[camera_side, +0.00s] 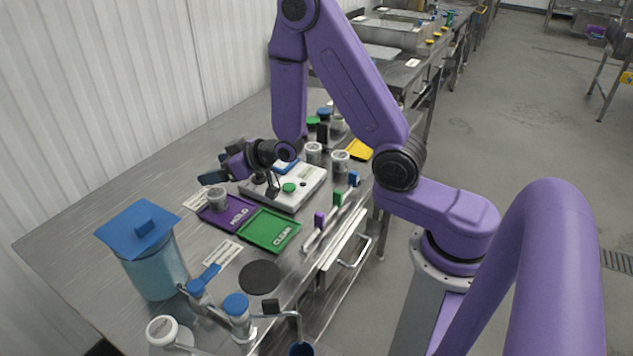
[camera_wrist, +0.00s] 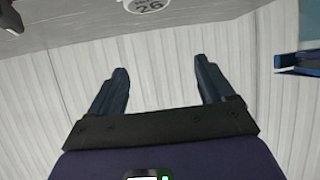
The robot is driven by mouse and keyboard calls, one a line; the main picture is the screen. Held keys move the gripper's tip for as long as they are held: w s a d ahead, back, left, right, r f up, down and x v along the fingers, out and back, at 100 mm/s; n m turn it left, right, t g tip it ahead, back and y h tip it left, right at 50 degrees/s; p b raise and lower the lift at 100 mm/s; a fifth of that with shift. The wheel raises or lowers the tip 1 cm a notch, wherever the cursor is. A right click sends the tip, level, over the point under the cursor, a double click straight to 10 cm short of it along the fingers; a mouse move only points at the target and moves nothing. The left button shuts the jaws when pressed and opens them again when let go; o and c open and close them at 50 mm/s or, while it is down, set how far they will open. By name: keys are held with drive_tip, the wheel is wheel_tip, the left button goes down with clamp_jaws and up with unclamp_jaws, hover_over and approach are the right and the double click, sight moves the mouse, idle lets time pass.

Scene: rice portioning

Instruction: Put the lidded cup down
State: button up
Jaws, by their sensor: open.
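A lidded cup (camera_side: 217,199) with a grey-white lid stands upright on the purple tray (camera_side: 240,221), whose lettering is partly legible. My gripper (camera_side: 214,168) is open and empty, just above and behind this cup in the side view. In the wrist view my gripper (camera_wrist: 165,82) has its two dark fingers wide apart with only pale wall panels between them. A round label reading 26 (camera_wrist: 150,5) shows at the top edge there; I cannot tell which cup it belongs to.
A green tray (camera_side: 268,230) lies beside the purple one. A white scale-like box (camera_side: 305,190) is behind them, with lidded cups (camera_side: 314,152) (camera_side: 340,161) nearby. A blue-lidded container (camera_side: 155,262) stands front left. The table's left part is clear.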

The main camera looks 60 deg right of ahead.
drive_tip(key=s+a+r+n+g+y, duration=0.1)
drive_tip(key=s+a+n+g, duration=0.25)
drive_tip(key=s, duration=0.45)
drive_tip(key=s+a+r+n+g, duration=0.1)
drive_tip(key=s+a+n+g, duration=0.1)
drive_tip(key=s+a+g, duration=0.4)
drive_tip(key=s+d+r+n+g+h, duration=0.1)
drive_tip(key=s+d, duration=0.1)
drive_tip(key=s, duration=0.5)
drive_tip(key=s+d+r+n+g+h, duration=0.1)
drive_tip(key=s+d+r+n, duration=0.1)
drive_tip(key=s, duration=0.6)
drive_tip(key=s+d+r+n+g+h, duration=0.1)
drive_tip(key=s+d+r, duration=0.1)
drive_tip(key=s, duration=0.5)
drive_tip(key=shift+s+d+r+n, duration=0.2)
drive_tip(key=shift+d+n, duration=0.15)
drive_tip(key=shift+d, duration=0.5)
drive_tip(key=shift+w, duration=0.1)
